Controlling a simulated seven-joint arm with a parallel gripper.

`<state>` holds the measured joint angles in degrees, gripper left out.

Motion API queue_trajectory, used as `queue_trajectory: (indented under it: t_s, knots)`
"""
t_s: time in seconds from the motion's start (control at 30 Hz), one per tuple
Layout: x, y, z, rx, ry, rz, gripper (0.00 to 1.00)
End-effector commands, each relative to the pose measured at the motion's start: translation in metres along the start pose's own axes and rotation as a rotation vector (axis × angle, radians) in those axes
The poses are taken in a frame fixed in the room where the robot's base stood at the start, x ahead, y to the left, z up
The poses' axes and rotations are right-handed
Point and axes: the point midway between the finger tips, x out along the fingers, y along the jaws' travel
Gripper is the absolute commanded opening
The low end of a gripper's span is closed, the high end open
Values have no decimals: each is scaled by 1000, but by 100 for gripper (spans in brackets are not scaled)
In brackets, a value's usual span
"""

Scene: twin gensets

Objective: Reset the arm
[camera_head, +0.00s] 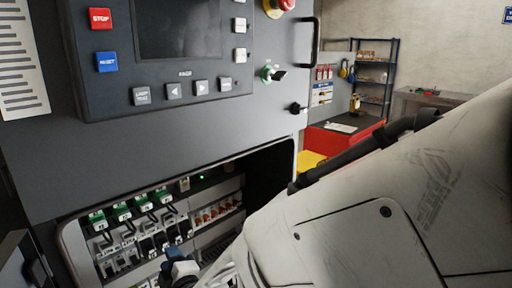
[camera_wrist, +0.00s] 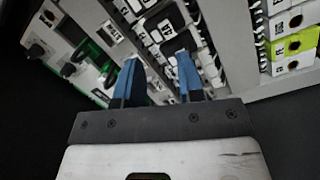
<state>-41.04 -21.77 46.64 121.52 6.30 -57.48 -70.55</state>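My arm (camera_head: 375,215) reaches from the lower right of the head view into the open lower bay of the grey genset cabinet (camera_head: 150,165). My gripper (camera_head: 178,267) is at the bottom of that view, in front of the lower rows of modules, partly cut off by the frame. In the wrist view my gripper (camera_wrist: 157,60) shows two blue fingers standing apart with nothing visibly clamped between them. Black and white modules (camera_wrist: 160,22) lie beyond the fingertips. I cannot tell whether the fingers touch them.
Green-topped modules with cables (camera_head: 132,210) and a row of orange-marked terminals (camera_head: 215,213) fill the bay. The control panel (camera_head: 165,45) with red stop and blue reset buttons is above. A black door handle (camera_head: 308,42) juts out. A red cabinet (camera_head: 340,138) stands behind.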

Motion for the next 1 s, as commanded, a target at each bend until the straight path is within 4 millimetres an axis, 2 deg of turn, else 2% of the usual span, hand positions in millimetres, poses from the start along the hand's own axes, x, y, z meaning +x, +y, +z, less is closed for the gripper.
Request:
queue_trajectory:
  t_s: [0.03,0.23,0.47,0.77,1.0]
  knots:
    - [-2,12,11,33,-31,-23,35]
    - [-16,46,50,187,-163,-135,35]
    - [-48,82,91,372,-337,-237,35]
    - [-112,121,136,624,-597,-330,35]
    - [-178,147,160,829,-827,-366,35]
